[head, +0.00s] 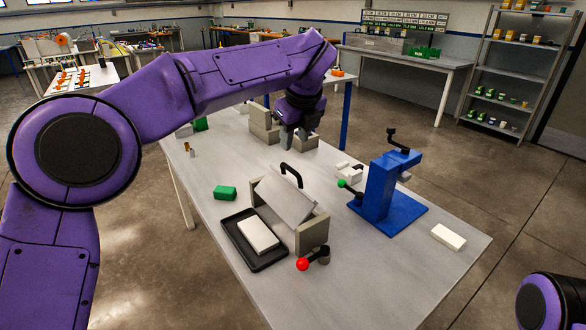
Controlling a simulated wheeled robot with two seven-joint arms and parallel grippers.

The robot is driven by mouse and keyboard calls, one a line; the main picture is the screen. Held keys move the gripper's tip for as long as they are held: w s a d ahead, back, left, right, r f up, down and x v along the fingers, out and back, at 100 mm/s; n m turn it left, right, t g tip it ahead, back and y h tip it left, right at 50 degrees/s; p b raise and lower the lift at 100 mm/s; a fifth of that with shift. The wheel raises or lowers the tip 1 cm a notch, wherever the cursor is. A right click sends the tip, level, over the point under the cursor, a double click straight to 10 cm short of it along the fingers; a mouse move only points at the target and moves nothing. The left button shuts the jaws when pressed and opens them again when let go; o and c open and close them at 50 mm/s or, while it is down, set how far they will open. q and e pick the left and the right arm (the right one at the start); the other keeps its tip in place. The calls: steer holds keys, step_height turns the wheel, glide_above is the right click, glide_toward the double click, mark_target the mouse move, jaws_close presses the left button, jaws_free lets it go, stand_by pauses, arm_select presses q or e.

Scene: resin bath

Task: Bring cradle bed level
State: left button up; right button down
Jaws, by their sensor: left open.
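The cradle bed (284,201) is a light grey plate, visibly tilted, between grey end supports (312,234) near the middle of the table. Its left edge is low, towards a black tray, and a black arched handle (291,170) stands at its upper side. My left gripper (293,146) points down behind the bed, beside grey blocks at the table's back. It is open and clear of the handle; its fingertips are small, and I cannot tell whether they touch the blocks. Only a purple piece of my right arm shows at the lower right; its gripper is out of view.
A black tray (279,262) with a white block (258,235) lies left of the bed. A red-knobbed lever (303,264) stands in front, and a green-knobbed one (342,184) behind right. A blue press (378,190) stands right. A white block (448,236) lies near the right edge.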

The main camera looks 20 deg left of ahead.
mark_target(289, 168)
arm_select(q)
steer(key=p+x, duration=0.2)
steer(key=x, duration=0.7)
steer(key=shift+w+a+f, duration=0.25)
steer(key=shift+f, duration=0.05)
steer(key=shift+w+f, duration=0.2)
steer(key=shift+f, duration=0.35)
